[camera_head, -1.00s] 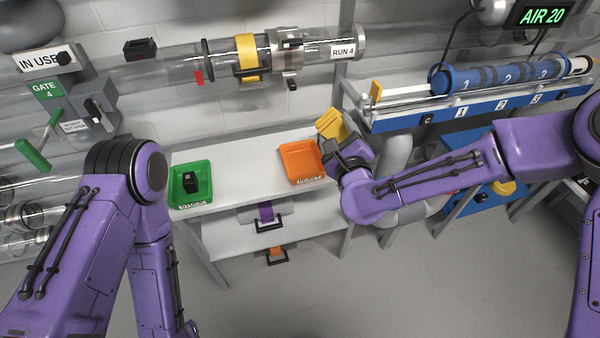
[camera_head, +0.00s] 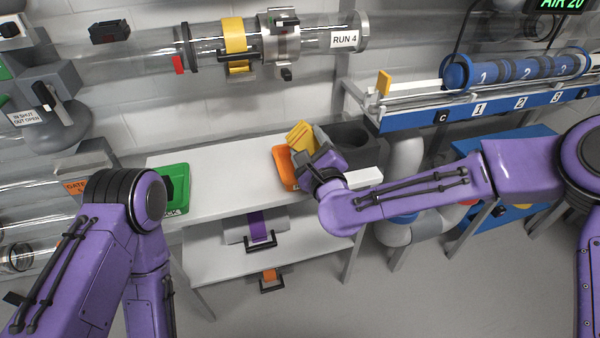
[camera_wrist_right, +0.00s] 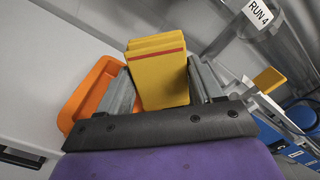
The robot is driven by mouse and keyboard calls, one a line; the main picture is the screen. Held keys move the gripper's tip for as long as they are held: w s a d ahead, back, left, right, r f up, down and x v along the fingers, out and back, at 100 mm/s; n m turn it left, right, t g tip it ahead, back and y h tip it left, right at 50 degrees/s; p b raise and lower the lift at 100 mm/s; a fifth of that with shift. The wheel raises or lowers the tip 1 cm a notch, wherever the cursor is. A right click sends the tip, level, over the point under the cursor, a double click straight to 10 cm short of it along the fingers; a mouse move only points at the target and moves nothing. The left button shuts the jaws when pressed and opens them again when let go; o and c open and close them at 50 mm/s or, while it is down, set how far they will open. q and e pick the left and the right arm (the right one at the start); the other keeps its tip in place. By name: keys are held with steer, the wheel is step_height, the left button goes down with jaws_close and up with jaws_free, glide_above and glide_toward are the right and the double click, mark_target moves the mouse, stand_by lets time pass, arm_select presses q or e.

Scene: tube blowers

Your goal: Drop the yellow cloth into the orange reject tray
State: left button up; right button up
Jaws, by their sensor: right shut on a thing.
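The yellow cloth (camera_head: 301,136) is a folded block; in the right wrist view the cloth (camera_wrist_right: 158,75) shows a red stripe near its top. My right gripper (camera_head: 314,147) is shut on it, with a finger on each side. The orange reject tray (camera_head: 284,168) sits on the white shelf, partly hidden behind my right gripper and the cloth. In the right wrist view the tray (camera_wrist_right: 88,95) lies left of and below the cloth, which appears held over or beside its right side. My left arm is in view at the left, but its gripper is not.
A green tray (camera_head: 176,187) stands at the left of the white shelf (camera_head: 225,178), partly behind my left arm. The blue rack (camera_head: 440,118) is further right. The shelf's middle is clear.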

steer(key=o, duration=1.1)
steer(key=v, duration=1)
steer(key=shift+s+d+r, duration=0.1)
steer(key=shift+s, duration=0.2)
